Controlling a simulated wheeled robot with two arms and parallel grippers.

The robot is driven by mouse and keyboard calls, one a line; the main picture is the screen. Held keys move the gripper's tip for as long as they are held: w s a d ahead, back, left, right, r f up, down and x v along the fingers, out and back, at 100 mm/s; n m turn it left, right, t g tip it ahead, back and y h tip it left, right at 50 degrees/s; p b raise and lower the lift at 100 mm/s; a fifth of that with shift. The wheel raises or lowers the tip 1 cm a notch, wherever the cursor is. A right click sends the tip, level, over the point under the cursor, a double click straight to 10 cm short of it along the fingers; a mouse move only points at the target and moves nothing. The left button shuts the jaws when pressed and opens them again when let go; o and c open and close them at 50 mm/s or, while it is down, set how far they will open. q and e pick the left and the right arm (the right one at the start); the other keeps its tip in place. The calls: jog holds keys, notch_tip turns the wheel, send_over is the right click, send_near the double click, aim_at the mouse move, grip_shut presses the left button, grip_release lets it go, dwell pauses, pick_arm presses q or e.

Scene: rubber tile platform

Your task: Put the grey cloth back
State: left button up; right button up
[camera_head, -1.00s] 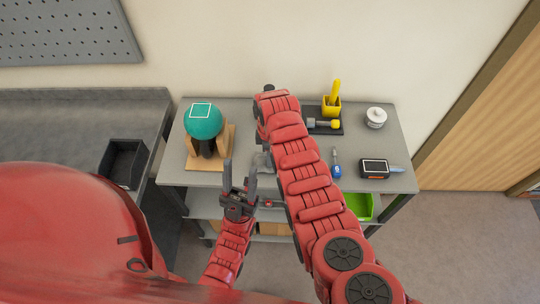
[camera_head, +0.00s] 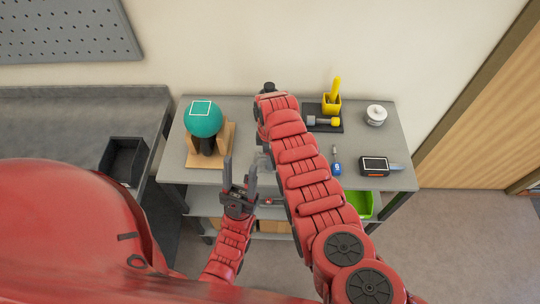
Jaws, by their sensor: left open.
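My left gripper (camera_head: 240,172) is open, its two dark fingers pointing up at the front edge of the grey shelf unit's top (camera_head: 385,143). Nothing shows between the fingers. A small grey shape (camera_head: 262,160) lies just right of the fingers, partly covered by my right arm; it may be the grey cloth, but I cannot tell. My right arm crosses the middle of the view up to the back of the top, and its gripper does not show.
A teal ball (camera_head: 203,119) sits on a wooden stand at left. A yellow holder (camera_head: 331,104), a screwdriver (camera_head: 337,167), a black meter (camera_head: 374,166) and a white lidded pot (camera_head: 376,116) stand at right. A green bin (camera_head: 361,204) is below; a black bin (camera_head: 123,162) is on the left bench.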

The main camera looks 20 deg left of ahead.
jog(key=shift+r, duration=0.1)
jog(key=shift+r+p, duration=0.25)
jog(key=shift+p, duration=0.05)
jog(key=shift+w+r, duration=0.1)
jog(key=shift+r, duration=0.3)
notch_tip(320, 180, up, 7)
jog(key=b, duration=0.3)
jog(key=shift+r, duration=0.1)
notch_tip(320, 180, up, 4)
jog(key=p, duration=0.2)
jog(key=shift+p, duration=0.35)
